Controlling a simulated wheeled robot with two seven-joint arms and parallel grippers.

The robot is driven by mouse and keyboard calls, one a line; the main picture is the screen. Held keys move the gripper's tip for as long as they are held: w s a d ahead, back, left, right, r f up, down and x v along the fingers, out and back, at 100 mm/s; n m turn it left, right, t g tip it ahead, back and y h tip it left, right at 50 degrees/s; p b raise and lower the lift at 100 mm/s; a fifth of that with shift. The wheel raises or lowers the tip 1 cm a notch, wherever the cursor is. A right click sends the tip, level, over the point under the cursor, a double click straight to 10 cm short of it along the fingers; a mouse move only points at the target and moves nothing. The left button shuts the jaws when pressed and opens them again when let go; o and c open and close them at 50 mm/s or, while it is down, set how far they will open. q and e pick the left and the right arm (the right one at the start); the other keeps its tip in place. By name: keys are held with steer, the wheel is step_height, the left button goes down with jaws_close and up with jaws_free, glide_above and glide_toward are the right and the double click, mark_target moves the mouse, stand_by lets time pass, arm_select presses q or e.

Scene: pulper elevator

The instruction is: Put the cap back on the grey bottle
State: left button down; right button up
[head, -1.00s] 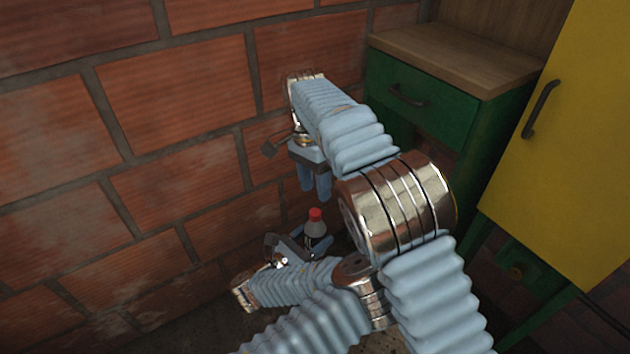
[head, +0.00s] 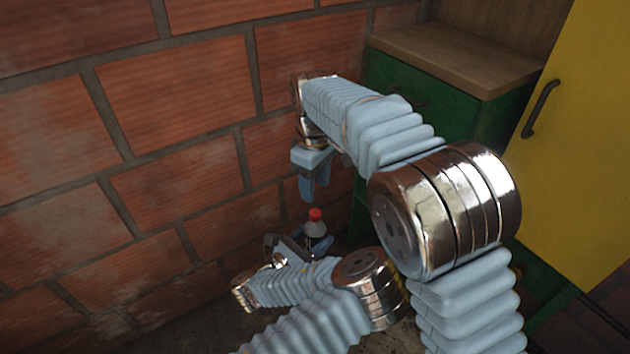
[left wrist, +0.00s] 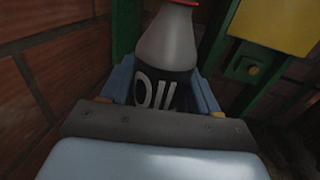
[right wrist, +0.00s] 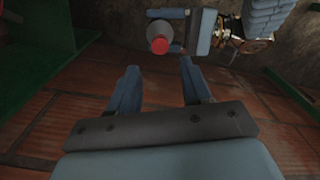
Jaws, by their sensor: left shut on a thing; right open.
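The grey bottle (head: 315,228) has a dark label and stands upright in the grip of my left gripper (head: 306,246). The left wrist view shows its grey shoulder and dark "OIL" label (left wrist: 157,92) between the fingers. A red cap (head: 316,213) sits on top of its neck; the right wrist view shows this cap (right wrist: 160,46) from above. My right gripper (head: 309,190) is open and empty, a little above the bottle in the head view. In the right wrist view the bottle and cap lie beyond its fingertips (right wrist: 160,68), apart from them.
A brick wall (head: 180,150) runs close behind and left of both grippers. A green cabinet with a wooden top (head: 450,60) stands at the back right. A yellow door (head: 580,150) with a dark handle is at the right.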

mark_target(315, 212)
steer(key=shift+f, duration=4)
steer(key=shift+c, duration=0.2)
jaws_close()
steer(key=m, duration=0.4)
steer(key=shift+m, duration=0.3)
steer(key=m, duration=0.3)
steer(key=shift+m, duration=0.3)
steer(key=shift+o, duration=0.6)
jaws_free()
